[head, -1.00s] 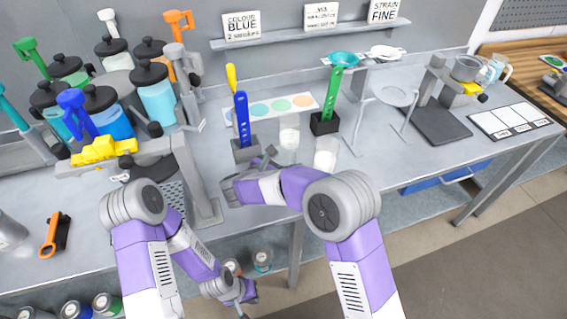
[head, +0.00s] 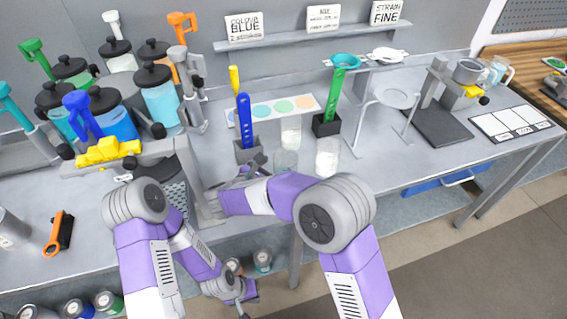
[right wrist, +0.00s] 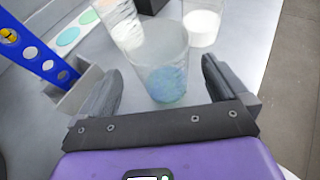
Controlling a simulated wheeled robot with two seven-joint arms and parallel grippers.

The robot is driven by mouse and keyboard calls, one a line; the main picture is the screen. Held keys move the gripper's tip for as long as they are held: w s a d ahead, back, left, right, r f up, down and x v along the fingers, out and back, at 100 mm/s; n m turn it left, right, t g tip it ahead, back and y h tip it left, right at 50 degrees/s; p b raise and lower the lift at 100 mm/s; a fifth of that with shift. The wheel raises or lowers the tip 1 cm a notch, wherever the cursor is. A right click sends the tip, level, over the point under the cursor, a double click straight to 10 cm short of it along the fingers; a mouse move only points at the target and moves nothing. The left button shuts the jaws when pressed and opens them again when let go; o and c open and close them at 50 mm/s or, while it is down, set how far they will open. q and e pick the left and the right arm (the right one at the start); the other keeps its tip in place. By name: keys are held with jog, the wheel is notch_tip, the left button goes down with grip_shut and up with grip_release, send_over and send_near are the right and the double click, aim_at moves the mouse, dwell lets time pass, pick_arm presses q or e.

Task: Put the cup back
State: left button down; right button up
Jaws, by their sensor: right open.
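The clear cup with blue liquid (right wrist: 166,78) stands upright on the bench, just beyond and between the fingertips of my right gripper in the right wrist view. In the head view, a clear cup (head: 286,161) stands to the right of my right gripper (head: 243,176), in front of another clear cup (head: 291,130). A cup with white contents (head: 328,157) stands to its right. My right gripper is open, with its fingers apart and no grip on the cup visible. My left gripper (head: 245,295) hangs low in front of the bench, and its jaws are too small to read.
A blue gauge (head: 243,122) in a grey holder stands behind my right gripper. A green gauge (head: 332,98) in a black holder is further right. A colour strip (head: 272,109) lies at the back. Lidded jars and the grey machine crowd the left.

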jog(key=v, duration=0.6)
jog(key=shift+s+a+r+p, duration=0.15)
jog(key=shift+s+r+p, duration=0.1)
jog(key=shift+p, duration=0.1)
jog(key=shift+s+f, duration=0.1)
jog(key=shift+f, duration=0.05)
